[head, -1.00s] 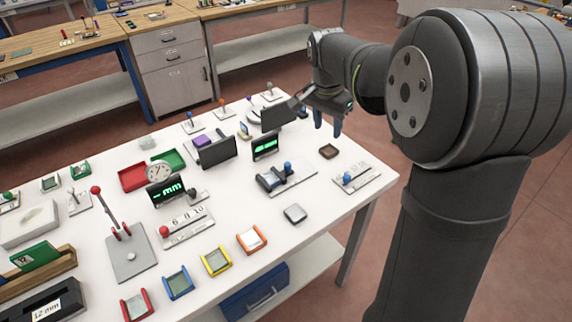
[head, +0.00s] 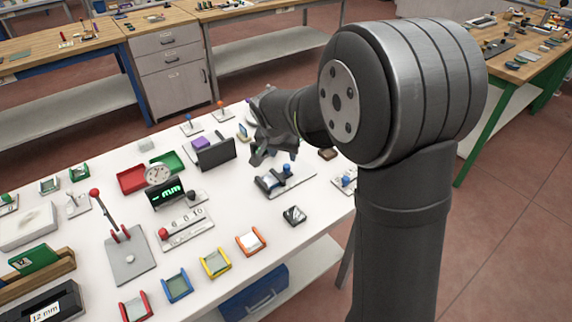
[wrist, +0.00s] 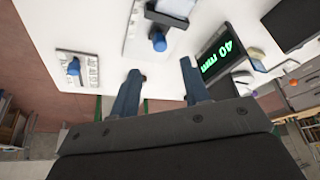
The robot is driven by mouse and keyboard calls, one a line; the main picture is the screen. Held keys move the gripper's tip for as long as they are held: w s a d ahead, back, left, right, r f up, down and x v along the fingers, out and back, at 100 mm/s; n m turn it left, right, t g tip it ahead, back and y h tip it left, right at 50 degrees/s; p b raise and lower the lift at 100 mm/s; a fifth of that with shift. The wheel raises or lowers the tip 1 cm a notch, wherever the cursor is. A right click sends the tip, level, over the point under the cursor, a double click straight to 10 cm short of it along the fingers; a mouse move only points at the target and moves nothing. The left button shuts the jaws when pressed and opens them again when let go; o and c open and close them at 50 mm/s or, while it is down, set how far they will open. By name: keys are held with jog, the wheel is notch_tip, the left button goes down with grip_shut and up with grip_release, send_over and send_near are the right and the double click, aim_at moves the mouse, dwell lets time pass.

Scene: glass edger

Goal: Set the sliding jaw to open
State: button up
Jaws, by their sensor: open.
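A device that looks like the sliding jaw (head: 268,184), with a dark block and a blue knob on a light base, stands near the table's right side. In the wrist view its blue knob (wrist: 159,41) shows beyond the fingertips, a little left of centre between them. I cannot read the jaw's position. My gripper (wrist: 160,70) is open and empty, its blue fingers apart. In the head view my gripper (head: 275,155) is above and just behind the device, partly hidden by my wrist.
A display (wrist: 222,52) reading 40 mm stands to the right in the wrist view. A scaled plate with another blue knob (wrist: 74,67) lies to the left. A small grey box (head: 294,215) lies in front of the device. A dark screen (head: 216,153) stands to its left.

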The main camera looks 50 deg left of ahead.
aim_at(287, 166)
jog(key=x, duration=0.8)
jog(key=shift+f, duration=0.1)
grip_shut()
